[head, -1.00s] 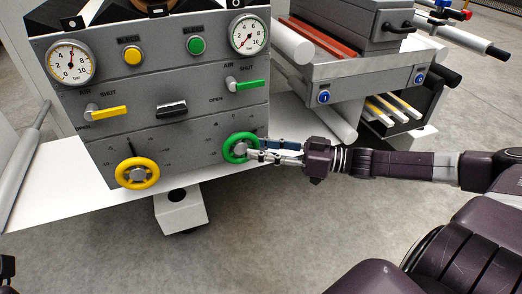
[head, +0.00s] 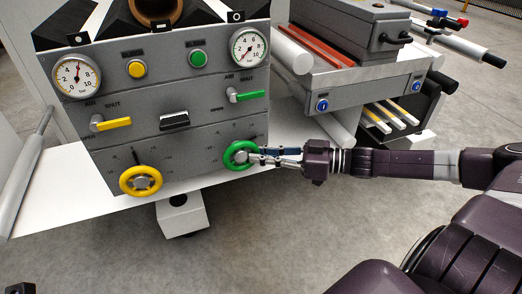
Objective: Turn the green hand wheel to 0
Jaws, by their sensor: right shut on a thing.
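The green hand wheel (head: 230,163) is on the lower right of the grey control panel. Scale marks run around it on the panel face; their figures are too small to read. My right gripper (head: 252,156) reaches in from the right and is shut on the green hand wheel at its right side. The fingers hide part of the rim and hub. My left gripper does not show clearly.
A yellow hand wheel (head: 122,183) sits at the lower left of the panel. A green lever (head: 250,96) and a yellow lever (head: 118,123) are above the wheels. The floor below is clear.

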